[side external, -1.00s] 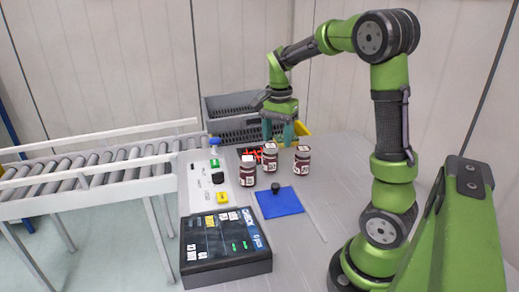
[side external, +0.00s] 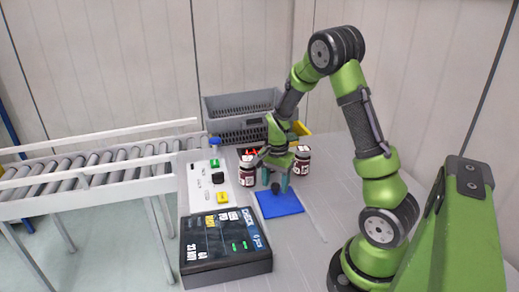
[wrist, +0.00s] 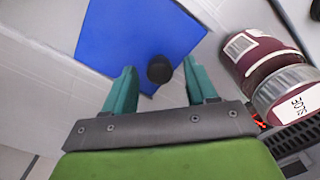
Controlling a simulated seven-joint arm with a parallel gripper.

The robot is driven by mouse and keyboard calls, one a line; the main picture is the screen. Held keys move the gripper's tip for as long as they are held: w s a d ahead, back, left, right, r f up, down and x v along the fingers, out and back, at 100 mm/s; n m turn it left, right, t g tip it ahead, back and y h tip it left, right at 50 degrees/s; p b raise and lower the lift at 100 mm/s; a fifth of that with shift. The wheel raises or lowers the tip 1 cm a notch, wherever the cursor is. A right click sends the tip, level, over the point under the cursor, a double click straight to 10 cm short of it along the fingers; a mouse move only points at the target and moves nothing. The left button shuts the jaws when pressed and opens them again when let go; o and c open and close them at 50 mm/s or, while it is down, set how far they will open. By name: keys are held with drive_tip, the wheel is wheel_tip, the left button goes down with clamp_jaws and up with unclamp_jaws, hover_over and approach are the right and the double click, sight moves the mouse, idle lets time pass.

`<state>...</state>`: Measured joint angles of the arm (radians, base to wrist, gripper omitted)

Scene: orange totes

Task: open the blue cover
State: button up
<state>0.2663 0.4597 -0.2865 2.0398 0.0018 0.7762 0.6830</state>
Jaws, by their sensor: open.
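The blue cover (side external: 284,205) is a flat square lying on the grey table, with a dark round knob (side external: 276,187) near its far corner. In the wrist view the cover (wrist: 125,35) fills the upper middle, and its knob (wrist: 159,69) sits between and just beyond my fingertips. My gripper (side external: 276,188) points down over the knob with its teal fingers apart on either side. It also shows in the wrist view (wrist: 160,75), open and empty. I cannot tell the exact height of the fingertips above the cover.
Jars stand close by: one left (side external: 247,171) and one right (side external: 301,160) of my gripper. A control box (side external: 225,262) lies in front, a button panel (side external: 209,190) left. A grey tote (side external: 240,112) and roller conveyor (side external: 95,165) are behind and left.

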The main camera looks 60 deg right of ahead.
drive_tip(key=shift+c, duration=0.5)
clamp_jaws()
drive_tip(key=s+a, duration=0.8)
drive_tip(key=shift+o, duration=0.5)
unclamp_jaws()
